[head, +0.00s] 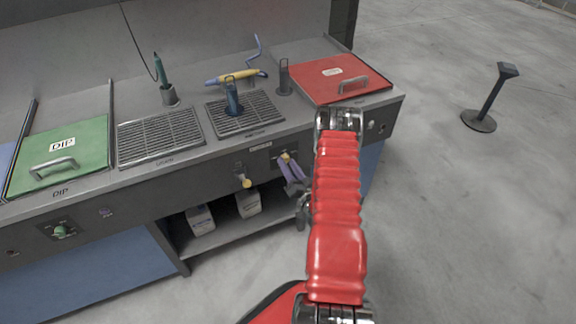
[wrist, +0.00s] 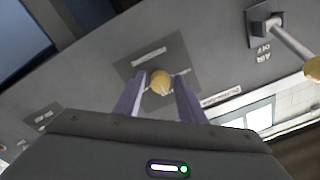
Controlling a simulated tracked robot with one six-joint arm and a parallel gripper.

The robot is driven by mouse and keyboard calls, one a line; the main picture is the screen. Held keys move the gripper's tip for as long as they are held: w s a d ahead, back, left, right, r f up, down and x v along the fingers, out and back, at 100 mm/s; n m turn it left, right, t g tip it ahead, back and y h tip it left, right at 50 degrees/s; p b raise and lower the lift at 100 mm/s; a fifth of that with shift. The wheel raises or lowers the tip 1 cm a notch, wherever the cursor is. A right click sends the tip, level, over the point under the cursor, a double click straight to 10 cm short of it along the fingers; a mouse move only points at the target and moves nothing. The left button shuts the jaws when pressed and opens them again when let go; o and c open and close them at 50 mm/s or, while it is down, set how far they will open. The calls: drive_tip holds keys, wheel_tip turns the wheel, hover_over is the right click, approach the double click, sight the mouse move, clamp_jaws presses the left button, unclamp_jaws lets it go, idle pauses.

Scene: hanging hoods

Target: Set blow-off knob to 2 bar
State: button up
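The round yellow knob (wrist: 160,82) sits on a dark square plate on the bench's front panel, with a small unreadable label (wrist: 149,56) beside it. It also shows in the head view (head: 285,157). My gripper (wrist: 161,78) has its two purple fingers on either side of the knob, spread wider than it, with slim gaps visible. Whether the tips reach past the knob's face is hard to tell. In the head view my gripper (head: 289,163) points at the knob from the front. The knob's setting cannot be read.
A lever with a yellow ball end (head: 245,182) juts from the panel left of the knob; it shows at right in the wrist view (wrist: 312,68), marked AIR OFF. Above are grilles (head: 160,137) and a red lid (head: 325,75). White containers (head: 201,220) stand on the shelf below.

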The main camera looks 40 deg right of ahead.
drive_tip(key=shift+o, duration=0.7)
drive_tip(key=shift+r, duration=0.1)
drive_tip(key=v, duration=1.3)
drive_tip(key=shift+s, duration=0.35)
